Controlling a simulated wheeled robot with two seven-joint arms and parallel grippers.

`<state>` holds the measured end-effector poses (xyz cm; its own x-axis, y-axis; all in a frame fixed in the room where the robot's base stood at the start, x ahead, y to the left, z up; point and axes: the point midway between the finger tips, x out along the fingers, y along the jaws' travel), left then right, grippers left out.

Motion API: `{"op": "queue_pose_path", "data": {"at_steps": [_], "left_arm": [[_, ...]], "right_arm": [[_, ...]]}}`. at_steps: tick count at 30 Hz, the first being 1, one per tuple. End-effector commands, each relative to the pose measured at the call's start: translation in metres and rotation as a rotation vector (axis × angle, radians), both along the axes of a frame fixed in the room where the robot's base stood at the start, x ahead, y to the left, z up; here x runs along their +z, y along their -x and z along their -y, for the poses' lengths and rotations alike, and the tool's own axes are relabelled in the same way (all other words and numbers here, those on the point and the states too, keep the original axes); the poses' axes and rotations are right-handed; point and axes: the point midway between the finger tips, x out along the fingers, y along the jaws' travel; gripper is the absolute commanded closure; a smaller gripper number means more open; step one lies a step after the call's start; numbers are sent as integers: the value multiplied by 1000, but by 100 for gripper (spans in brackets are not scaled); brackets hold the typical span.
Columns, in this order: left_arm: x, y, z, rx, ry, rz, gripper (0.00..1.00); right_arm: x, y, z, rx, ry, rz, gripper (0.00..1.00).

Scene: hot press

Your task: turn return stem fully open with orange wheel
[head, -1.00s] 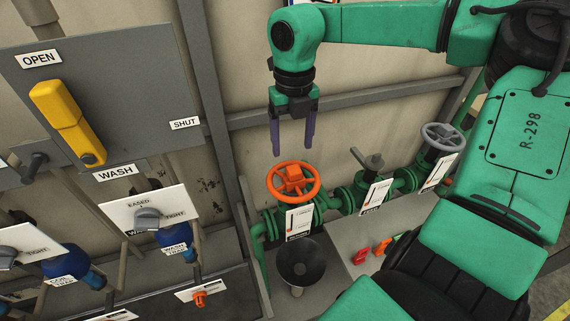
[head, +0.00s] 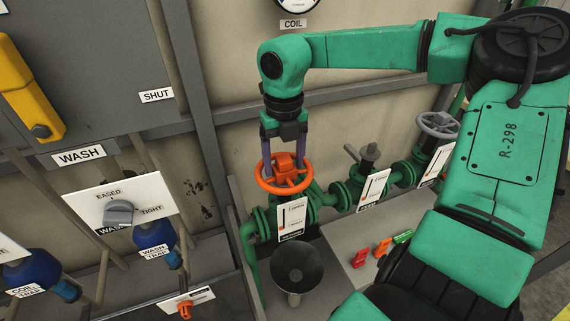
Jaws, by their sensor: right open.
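The orange wheel (head: 283,186) sits on top of a green valve on the pipe run, above a white placard (head: 291,220) with a vertical scale. My right gripper (head: 284,158) points down from above, its two purple fingers open and apart. The fingers straddle the wheel's raised orange hub, one on each side. I cannot tell whether they touch it. The stem under the wheel is hidden. My left gripper is not in view.
To the right stand a valve with a dark lever (head: 368,155) and a valve with a grey wheel (head: 438,124). A dark funnel (head: 297,266) is below. Red and green tags (head: 382,247) lie on the ledge. The yellow handle (head: 30,95) is far left.

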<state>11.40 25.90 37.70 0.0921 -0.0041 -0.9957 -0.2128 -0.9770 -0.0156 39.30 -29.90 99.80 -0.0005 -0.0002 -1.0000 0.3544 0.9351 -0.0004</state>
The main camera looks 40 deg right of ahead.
Motion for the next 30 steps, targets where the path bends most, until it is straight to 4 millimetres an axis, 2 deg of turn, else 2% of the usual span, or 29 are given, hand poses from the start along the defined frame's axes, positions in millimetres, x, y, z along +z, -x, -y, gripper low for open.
{"op": "queue_pose_path", "data": {"at_steps": [3,9,24,30], "left_arm": [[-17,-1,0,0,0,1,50],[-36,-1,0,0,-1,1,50],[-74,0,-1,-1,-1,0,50],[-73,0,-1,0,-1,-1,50]], "right_arm": [[-6,0,1,-172,4,2,25],[-6,0,1,-549,4,3,25],[-3,0,0,-1479,2,3,25],[0,0,0,-1549,-1,0,25]]}}
